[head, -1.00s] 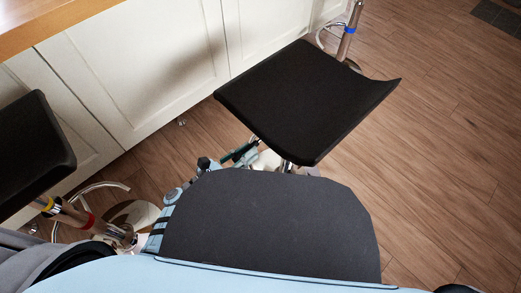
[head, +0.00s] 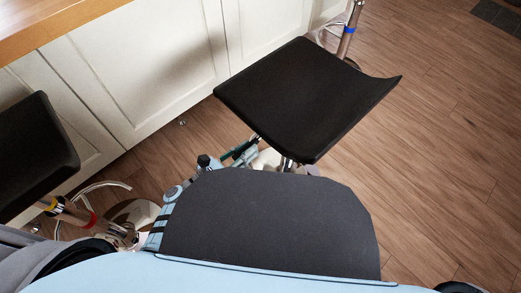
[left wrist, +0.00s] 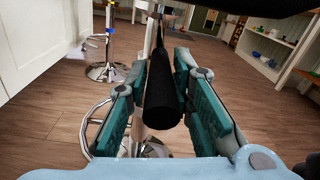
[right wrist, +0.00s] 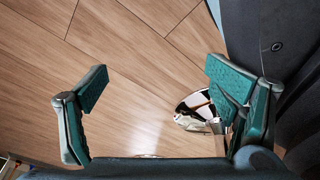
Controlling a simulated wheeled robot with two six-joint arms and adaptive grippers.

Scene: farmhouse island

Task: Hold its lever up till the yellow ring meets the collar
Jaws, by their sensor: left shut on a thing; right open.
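The middle bar stool's black seat (head: 305,98) hides most of its post in the head view. Its lever, a black grip (left wrist: 163,100), lies between the fingers of my left gripper (left wrist: 161,72) in the left wrist view; the gripper is shut on it. In the head view my left gripper (head: 242,150) reaches under the seat's near left edge. No yellow ring or collar shows on this stool's post. My right gripper (right wrist: 160,90) is open and empty above the floor.
The left stool's black seat (head: 35,150) stands near white cabinets (head: 140,75) under a wooden counter (head: 60,25). A far stool has a blue ring (head: 349,30). A chrome base (right wrist: 192,112) is beside my right gripper. The floor at right is clear.

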